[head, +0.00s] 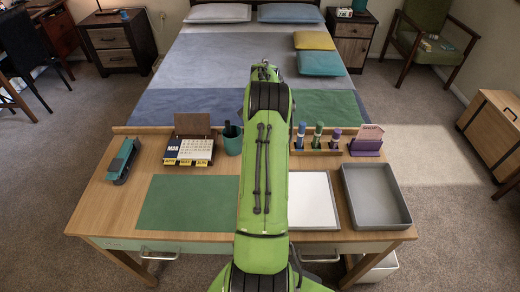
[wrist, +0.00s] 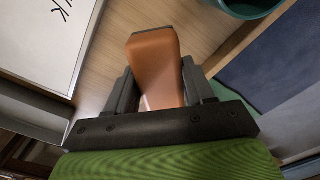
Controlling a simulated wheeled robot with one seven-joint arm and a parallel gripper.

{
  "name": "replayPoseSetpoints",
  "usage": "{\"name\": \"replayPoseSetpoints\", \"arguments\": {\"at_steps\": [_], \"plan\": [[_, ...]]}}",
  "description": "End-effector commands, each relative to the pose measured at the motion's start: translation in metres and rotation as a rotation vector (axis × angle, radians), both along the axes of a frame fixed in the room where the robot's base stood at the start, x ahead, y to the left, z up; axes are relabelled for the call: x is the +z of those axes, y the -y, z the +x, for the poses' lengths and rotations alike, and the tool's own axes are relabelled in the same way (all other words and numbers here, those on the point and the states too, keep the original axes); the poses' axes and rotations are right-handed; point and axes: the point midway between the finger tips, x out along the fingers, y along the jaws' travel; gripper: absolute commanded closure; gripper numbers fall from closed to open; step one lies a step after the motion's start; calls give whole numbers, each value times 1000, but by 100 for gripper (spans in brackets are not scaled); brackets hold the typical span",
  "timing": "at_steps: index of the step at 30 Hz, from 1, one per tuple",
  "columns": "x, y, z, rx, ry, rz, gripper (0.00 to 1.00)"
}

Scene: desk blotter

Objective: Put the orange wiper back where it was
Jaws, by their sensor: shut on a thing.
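The orange wiper (wrist: 153,58) is held between the two dark fingers of my gripper (wrist: 158,85) in the wrist view. The gripper is shut on it, and its far end points away over the bare wood of the desk. I cannot tell whether it touches the desk. In the head view, my green arm reaches over the middle of the desk and hides the gripper and the wiper. The white board (head: 314,200) lies to the right of my arm; its corner, with dark writing, also shows in the wrist view (wrist: 38,40).
A wooden rack (head: 318,143) with several markers stands at the back, right of my arm. A teal cup (head: 232,145) and a calendar (head: 190,150) stand left of it. A grey tray (head: 402,216) is at right. The green blotter (head: 185,203) is bare.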

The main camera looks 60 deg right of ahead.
Motion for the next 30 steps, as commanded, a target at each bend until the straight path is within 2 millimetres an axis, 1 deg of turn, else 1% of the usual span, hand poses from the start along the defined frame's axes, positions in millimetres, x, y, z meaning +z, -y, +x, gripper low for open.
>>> {"name": "replayPoseSetpoints", "arguments": {"at_steps": [1,3,5,8,9,11,12,18,22,23,27,30], "plan": [[-16,-1,0,0,-1,3,86],[-31,-1,0,1,-1,3,86],[-41,-1,0,1,-1,3,86],[-60,-1,0,1,-1,4,86],[-69,-1,0,1,-1,3,86],[-80,-1,0,1,0,3,86],[-83,0,0,1,0,1,86],[-81,0,1,2,1,0,86],[-85,0,1,2,0,0,86],[-85,0,1,2,0,0,44],[-84,0,1,2,0,0,23],[-84,0,1,2,0,0,22]]}}
